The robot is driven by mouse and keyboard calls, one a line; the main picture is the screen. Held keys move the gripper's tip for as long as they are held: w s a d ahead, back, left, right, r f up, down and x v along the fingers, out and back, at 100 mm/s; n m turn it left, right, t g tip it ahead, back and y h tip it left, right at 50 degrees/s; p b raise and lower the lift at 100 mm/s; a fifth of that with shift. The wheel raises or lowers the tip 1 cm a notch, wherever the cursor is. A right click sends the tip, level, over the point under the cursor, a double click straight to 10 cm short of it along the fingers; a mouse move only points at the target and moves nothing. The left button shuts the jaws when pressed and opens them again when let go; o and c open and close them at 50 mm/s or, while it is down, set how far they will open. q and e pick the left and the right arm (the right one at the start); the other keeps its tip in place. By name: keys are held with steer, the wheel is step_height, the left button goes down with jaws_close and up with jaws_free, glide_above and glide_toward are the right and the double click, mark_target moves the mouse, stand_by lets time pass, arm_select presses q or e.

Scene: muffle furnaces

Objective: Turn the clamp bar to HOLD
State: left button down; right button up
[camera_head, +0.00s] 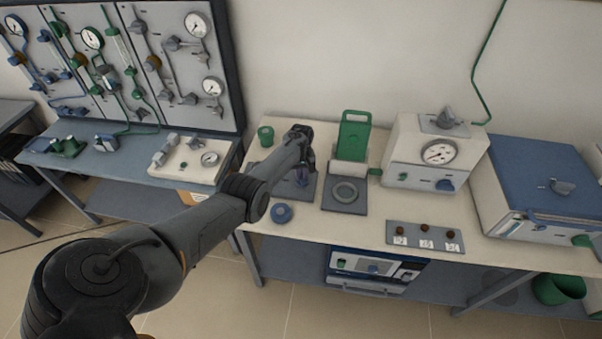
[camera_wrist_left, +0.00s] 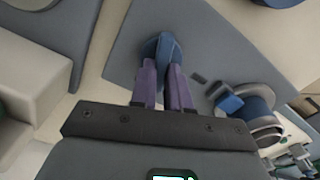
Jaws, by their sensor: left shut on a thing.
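My left gripper (camera_head: 303,180) is over a grey plate (camera_head: 283,194) on the bench. In the left wrist view its two purple fingers (camera_wrist_left: 165,88) are shut on a blue bar-like piece (camera_wrist_left: 161,55), which looks like the clamp bar. The piece stands on a grey plate (camera_wrist_left: 198,45), and the fingers hide part of it. No HOLD mark can be read. My right gripper is not in view.
A grey plate with a ring (camera_head: 345,192) and a green stand (camera_head: 353,132) are right of the gripper.

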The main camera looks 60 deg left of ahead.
mark_target(302, 175)
arm_select(q)
steer(key=m, duration=0.4)
steer(key=shift+w, duration=0.1)
stand_by(0.5)
steer(key=c, duration=1.1)
jaws_free()
steer(key=shift+r, duration=0.1)
steer(key=shift+r+p, duration=0.3)
steer(key=shift+p, duration=0.1)
step_height(302, 175, up, 10)
steer(key=p, duration=0.4)
